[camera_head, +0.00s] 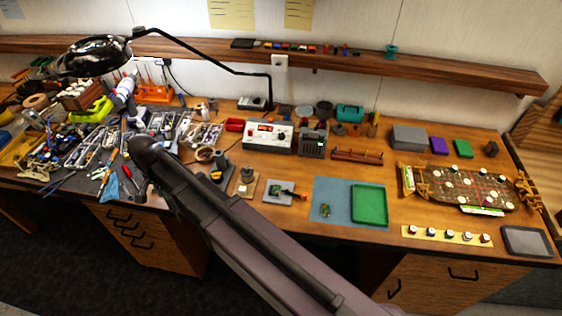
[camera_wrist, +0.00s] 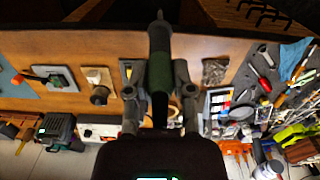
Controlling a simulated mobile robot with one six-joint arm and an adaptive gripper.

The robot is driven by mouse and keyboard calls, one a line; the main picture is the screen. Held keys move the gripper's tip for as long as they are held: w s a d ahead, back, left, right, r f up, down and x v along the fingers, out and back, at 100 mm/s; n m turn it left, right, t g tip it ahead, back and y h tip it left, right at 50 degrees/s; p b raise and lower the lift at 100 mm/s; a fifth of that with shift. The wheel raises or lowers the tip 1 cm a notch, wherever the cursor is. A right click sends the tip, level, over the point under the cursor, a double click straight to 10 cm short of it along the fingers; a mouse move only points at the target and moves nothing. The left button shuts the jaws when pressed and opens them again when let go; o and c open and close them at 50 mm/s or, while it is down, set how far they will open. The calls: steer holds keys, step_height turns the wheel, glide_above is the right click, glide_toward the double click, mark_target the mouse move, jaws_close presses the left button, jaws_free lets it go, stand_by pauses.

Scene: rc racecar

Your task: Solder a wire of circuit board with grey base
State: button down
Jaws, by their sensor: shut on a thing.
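My gripper (camera_wrist: 157,78) is shut on a soldering iron with a green grip (camera_wrist: 160,66) and a dark shaft. In the wrist view the iron stands between the two fingers, above the wooden table. The circuit board with the grey base (camera_head: 284,191) lies near the table's front middle, with a small orange part at its right edge. It also shows at the left of the wrist view (camera_wrist: 52,78), apart from the gripper. In the head view my arm hides the gripper and the iron.
A beige pad with a small round pot (camera_head: 246,181) lies left of the board. A blue mat (camera_head: 338,216) with a green tray (camera_head: 369,204) lies to its right. A power supply (camera_head: 267,137) stands behind. Tools crowd the left side; a magnifier lamp (camera_head: 95,55) overhangs there.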

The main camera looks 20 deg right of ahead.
mark_target(172, 208)
step_height(172, 208, down, 9)
steer(key=b, duration=0.7)
steer(key=shift+r, duration=0.2)
steer(key=shift+s+a, duration=0.1)
steer(key=shift+a, duration=0.05)
